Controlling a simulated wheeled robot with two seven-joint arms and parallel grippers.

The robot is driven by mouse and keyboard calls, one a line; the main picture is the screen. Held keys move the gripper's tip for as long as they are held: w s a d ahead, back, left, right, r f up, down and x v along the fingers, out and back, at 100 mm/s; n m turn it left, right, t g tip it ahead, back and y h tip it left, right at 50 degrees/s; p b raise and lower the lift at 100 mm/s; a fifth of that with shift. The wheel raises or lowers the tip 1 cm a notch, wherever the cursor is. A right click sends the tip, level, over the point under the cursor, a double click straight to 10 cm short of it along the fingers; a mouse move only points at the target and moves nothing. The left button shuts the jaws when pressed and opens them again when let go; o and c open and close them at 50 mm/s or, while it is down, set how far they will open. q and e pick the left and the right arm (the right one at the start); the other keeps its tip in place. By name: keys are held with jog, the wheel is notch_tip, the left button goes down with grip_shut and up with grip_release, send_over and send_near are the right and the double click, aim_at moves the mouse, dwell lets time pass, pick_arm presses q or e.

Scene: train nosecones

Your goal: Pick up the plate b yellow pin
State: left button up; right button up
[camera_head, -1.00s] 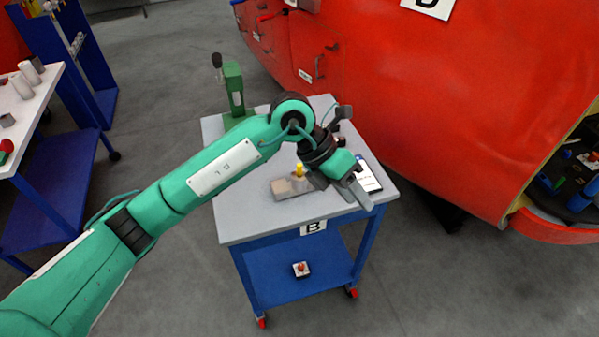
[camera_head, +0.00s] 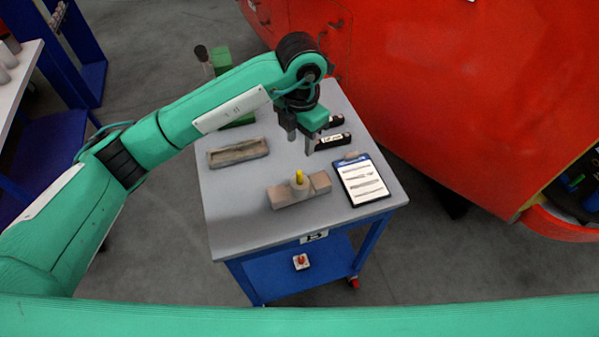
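The yellow pin (camera_head: 299,177) stands upright in a tan block-like plate (camera_head: 285,196) on the grey top of the blue cart (camera_head: 240,221) marked B. My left gripper (camera_head: 301,145) points down above the cart top, behind the pin in the picture. Its two fingers are apart with nothing visible between them, and they do not touch the pin. My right gripper is not in view; a green arm link of mine crosses the bottom of the picture.
A clipboard (camera_head: 364,181) lies right of the plate, and dark boxes (camera_head: 331,141) lie behind it. A tan tray (camera_head: 238,152) lies at left. A green tool (camera_head: 221,61) stands at the back. The large red body (camera_head: 450,90) borders the cart's right side.

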pick_arm(q)
jog(key=p, duration=0.1)
send_over(299, 172)
jog(key=w, duration=0.1)
notch_tip(299, 172, down, 4)
jog(key=shift+d+f, duration=0.15)
jog(key=shift+f, duration=0.05)
jog(key=shift+w+f, duration=0.1)
jog(key=shift+f, duration=0.3)
jog(key=shift+s+f+p, duration=0.35)
jog(key=shift+f+p, duration=0.45)
jog(key=f, duration=0.1)
jog(key=f+p, duration=0.1)
jog(key=f, duration=0.1)
jog(key=shift+s, duration=0.3)
jog(key=shift+f, duration=0.45)
grip_shut()
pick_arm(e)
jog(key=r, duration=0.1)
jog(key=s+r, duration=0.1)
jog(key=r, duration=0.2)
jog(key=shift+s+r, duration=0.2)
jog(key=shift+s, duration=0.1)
